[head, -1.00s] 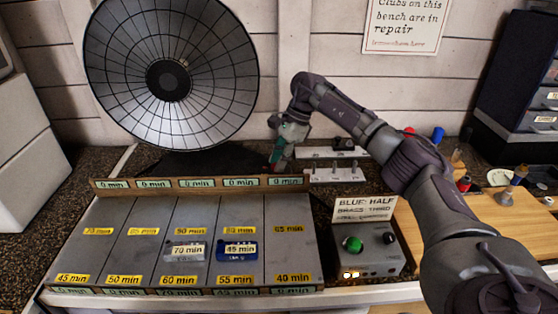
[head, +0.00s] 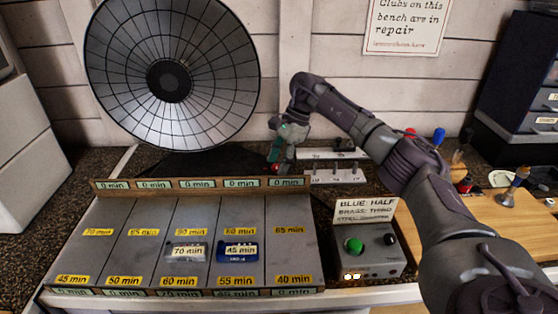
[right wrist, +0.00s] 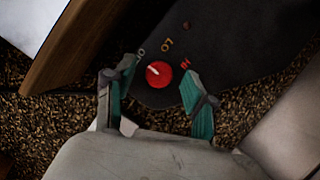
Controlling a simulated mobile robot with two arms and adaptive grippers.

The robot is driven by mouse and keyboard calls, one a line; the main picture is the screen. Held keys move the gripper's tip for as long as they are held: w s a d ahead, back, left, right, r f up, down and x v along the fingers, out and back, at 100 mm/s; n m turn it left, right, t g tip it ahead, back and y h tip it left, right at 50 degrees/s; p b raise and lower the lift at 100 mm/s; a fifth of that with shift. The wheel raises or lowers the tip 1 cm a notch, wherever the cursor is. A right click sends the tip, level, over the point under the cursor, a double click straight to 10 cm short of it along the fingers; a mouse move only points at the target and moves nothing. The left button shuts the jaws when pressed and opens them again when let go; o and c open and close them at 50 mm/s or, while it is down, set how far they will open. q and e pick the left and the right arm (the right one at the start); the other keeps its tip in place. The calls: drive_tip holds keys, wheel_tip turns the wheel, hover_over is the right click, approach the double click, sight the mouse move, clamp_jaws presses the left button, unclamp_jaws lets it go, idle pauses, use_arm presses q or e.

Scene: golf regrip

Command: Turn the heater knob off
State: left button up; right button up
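The round dish heater (head: 205,75) stands at the back left on a dark base (head: 200,163). In the right wrist view its red knob (right wrist: 159,74) has a white pointer toward the upper left, on the side of the partly hidden O label (right wrist: 141,51). The LO label (right wrist: 167,44) and HI label (right wrist: 185,64) lie further round. My right gripper (right wrist: 162,77) is open, its green fingers on either side of the knob; I cannot tell if they touch it. In the head view my right gripper (head: 275,167) is at the base's right end. My left gripper is not in view.
A divided tray (head: 145,250) with time labels fills the front left. A grey box (head: 376,262) with a green button and sign stands to its right. A pegged rack (head: 335,177) is just right of my gripper. A wooden board (head: 500,225) lies at the right.

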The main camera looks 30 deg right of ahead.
drive_tip(key=shift+d+r, duration=0.1)
drive_tip(key=v, duration=1.1)
drive_tip(key=shift+r, duration=0.4)
drive_tip(key=shift+d, duration=0.15)
